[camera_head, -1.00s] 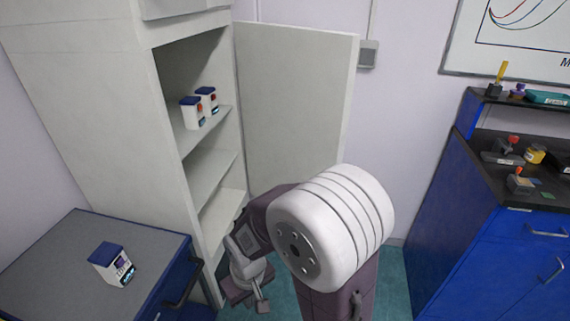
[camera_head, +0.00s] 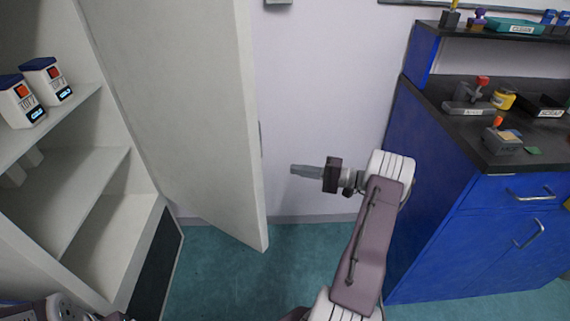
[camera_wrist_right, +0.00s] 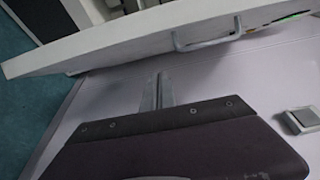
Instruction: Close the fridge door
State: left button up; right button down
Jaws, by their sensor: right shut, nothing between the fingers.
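The fridge (camera_head: 122,245) stands open on the left in the head view, its shelves showing. Its pale door (camera_head: 175,110) stands open, inner face toward me, free edge near the picture's middle. The door handle (camera_head: 261,138) just shows past that edge. My right gripper (camera_head: 293,169) is shut and empty, to the right of the door's edge on its outer side, with a visible gap. In the right wrist view the door (camera_wrist_right: 120,45) and its handle (camera_wrist_right: 205,43) lie beyond the fingertips (camera_wrist_right: 158,78), apparently untouched. My left gripper is not visible.
Two white-and-blue boxes (camera_head: 20,104) (camera_head: 48,82) stand on a fridge shelf. A blue cabinet (camera_head: 430,215) with a black top holding small items stands at right, close to my right arm. A wall is behind; teal floor (camera_head: 225,275) is clear below the door.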

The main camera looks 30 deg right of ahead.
aim_at(261, 170)
jog(key=w+a, duration=0.2)
jog(key=a, duration=0.1)
jog(key=w+a, duration=0.2)
jog(key=a, duration=0.2)
jog(key=w+a, duration=0.2)
jog(key=a, duration=0.1)
jog(key=shift+w+a+r, duration=0.15)
jog(key=shift+w+r, duration=0.05)
jog(key=shift+r, duration=0.1)
jog(key=shift+a+f, duration=0.1)
